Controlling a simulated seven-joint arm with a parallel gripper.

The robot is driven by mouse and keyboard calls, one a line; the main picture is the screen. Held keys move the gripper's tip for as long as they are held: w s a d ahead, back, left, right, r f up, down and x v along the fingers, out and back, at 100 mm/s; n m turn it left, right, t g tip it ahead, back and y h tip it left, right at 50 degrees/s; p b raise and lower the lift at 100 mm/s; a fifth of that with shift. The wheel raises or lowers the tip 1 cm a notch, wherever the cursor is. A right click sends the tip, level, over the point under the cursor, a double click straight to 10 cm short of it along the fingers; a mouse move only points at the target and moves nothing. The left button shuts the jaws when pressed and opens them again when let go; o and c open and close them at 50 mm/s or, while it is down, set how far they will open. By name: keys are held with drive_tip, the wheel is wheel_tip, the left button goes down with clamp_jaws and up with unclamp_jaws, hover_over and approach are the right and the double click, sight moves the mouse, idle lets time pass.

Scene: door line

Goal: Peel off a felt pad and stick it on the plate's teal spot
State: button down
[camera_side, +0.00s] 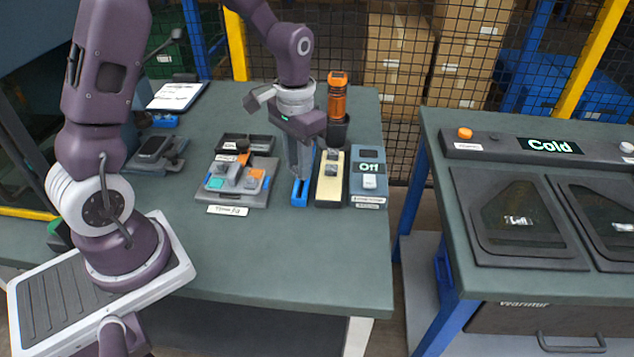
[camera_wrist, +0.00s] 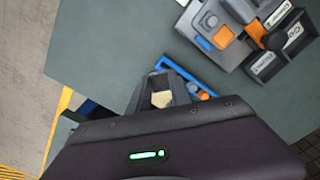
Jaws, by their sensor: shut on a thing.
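The grey plate (camera_side: 233,193) lies left of my gripper in the side view, with a teal spot (camera_side: 216,183) at its front left. In the wrist view the plate (camera_wrist: 232,55) is at the upper right. My gripper (camera_side: 299,178) points down over a narrow blue tray (camera_side: 300,197), beside a cream strip (camera_side: 327,190) on its right. The wrist view shows a small cream piece (camera_wrist: 162,98) between the fingers of my gripper (camera_wrist: 165,92), which are shut on it; it looks like a felt pad. The fingers hide it in the side view.
A switch box reading "Off" (camera_side: 368,185) and an orange bottle (camera_side: 337,100) in a dark holder stand right of the gripper. A black tray (camera_side: 245,143) lies behind the plate. The table front (camera_side: 270,265) is clear. A second bench (camera_side: 520,130) stands across a gap.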

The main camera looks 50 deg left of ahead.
sight(215, 184)
drive_tip(key=s+a+n, duration=0.1)
drive_tip(key=s+a, duration=0.1)
drive_tip(key=a, duration=0.1)
drive_tip(key=s+a+n, duration=0.1)
drive_tip(key=a+n, duration=0.1)
drive_tip(key=a, duration=0.1)
drive_tip(key=s+a+n, duration=0.1)
drive_tip(key=s+a, duration=0.1)
drive_tip(key=a, duration=0.2)
drive_tip(key=shift+s+r, duration=0.2)
drive_tip(key=shift+s, duration=0.15)
drive_tip(key=s+a+n, duration=0.4)
drive_tip(key=s+a, duration=0.2)
drive_tip(key=s, duration=0.1)
drive_tip(key=shift+d+f, duration=0.2)
drive_tip(key=shift+f, duration=2.65)
drive_tip(key=shift+f, duration=0.6)
drive_tip(key=c, duration=1.1)
unclamp_jaws()
wheel_tip(215, 184, up, 7)
